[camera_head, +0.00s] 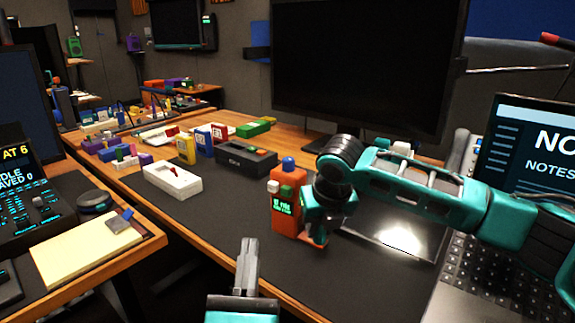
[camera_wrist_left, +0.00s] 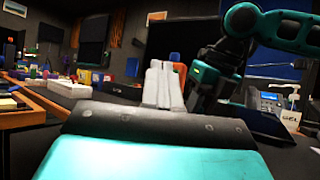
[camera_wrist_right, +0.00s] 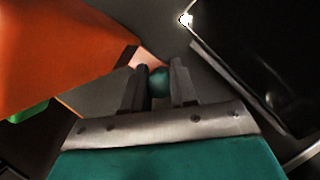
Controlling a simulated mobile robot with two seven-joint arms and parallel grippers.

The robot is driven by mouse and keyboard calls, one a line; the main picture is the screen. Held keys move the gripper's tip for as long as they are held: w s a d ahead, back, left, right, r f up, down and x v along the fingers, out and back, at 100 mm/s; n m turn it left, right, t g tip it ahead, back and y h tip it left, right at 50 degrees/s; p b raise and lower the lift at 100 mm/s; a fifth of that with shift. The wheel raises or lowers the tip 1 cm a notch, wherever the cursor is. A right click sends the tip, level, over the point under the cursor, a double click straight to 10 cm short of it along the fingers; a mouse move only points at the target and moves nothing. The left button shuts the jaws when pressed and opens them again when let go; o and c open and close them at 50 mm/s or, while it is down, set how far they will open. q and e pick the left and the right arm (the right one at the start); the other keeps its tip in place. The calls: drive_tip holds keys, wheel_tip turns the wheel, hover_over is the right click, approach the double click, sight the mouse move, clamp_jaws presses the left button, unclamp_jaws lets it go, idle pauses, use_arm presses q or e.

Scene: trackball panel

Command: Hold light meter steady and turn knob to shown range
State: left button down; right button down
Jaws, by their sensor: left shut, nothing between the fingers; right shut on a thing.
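The orange light meter (camera_head: 287,209) stands upright on the dark mat, with a blue dome on top and a lit green display on its front. Its orange body also fills the upper left of the right wrist view (camera_wrist_right: 60,55). My right gripper (camera_head: 317,232) points down close beside its right side. It is shut on a small teal round part (camera_wrist_right: 159,82); I cannot tell whether this is the knob. My left gripper (camera_head: 250,243) is shut and empty, in front of the meter and apart from it. In the left wrist view, its fingers (camera_wrist_left: 167,68) partly hide the meter.
A white box (camera_head: 172,181) and a black box (camera_head: 246,160) stand left of the meter. A large monitor (camera_head: 365,65) stands behind. A laptop (camera_head: 500,255) is at the right. The mat (camera_head: 205,225) is bare between the left gripper and the boxes.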

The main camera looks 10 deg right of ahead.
use_arm(q)
drive_tip(key=c, duration=1.8)
unclamp_jaws()
drive_tip(key=shift+o, duration=0.8)
drive_tip(key=shift+w+d+r, duration=0.1)
drive_tip(key=shift+w, duration=0.15)
drive_tip(key=o, duration=0.6)
drive_tip(key=w+d+r+m+g+h, duration=0.2)
drive_tip(key=w+d+r+g+h, duration=0.1)
drive_tip(key=w+h, duration=0.4)
drive_tip(key=shift+w+d+r+m+g, duration=0.2)
drive_tip(key=shift+w+r+m+g, duration=0.2)
drive_tip(key=shift+w+r+g, duration=0.4)
drive_tip(key=shift+o, duration=0.6)
drive_tip(key=w+d+r+m+g+h, duration=0.1)
drive_tip(key=w+d+r+g+h, duration=0.2)
drive_tip(key=r, duration=0.4)
drive_tip(key=shift+w+r+m+g+h, duration=0.4)
drive_tip(key=shift+w+g+h, duration=0.3)
drive_tip(key=shift+g+h, duration=0.3)
drive_tip(key=d+r+m+g+h, duration=0.2)
drive_tip(key=d+r+m+g, duration=0.1)
drive_tip(key=d+r+g, duration=0.3)
drive_tip(key=n+g+y, duration=0.4)
drive_tip(key=g+y, duration=0.1)
drive_tip(key=y, duration=1.2)
approach(288, 159)
drive_tip(key=x, duration=0.8)
drive_tip(key=shift+w+f, duration=0.1)
drive_tip(key=shift+f, duration=0.25)
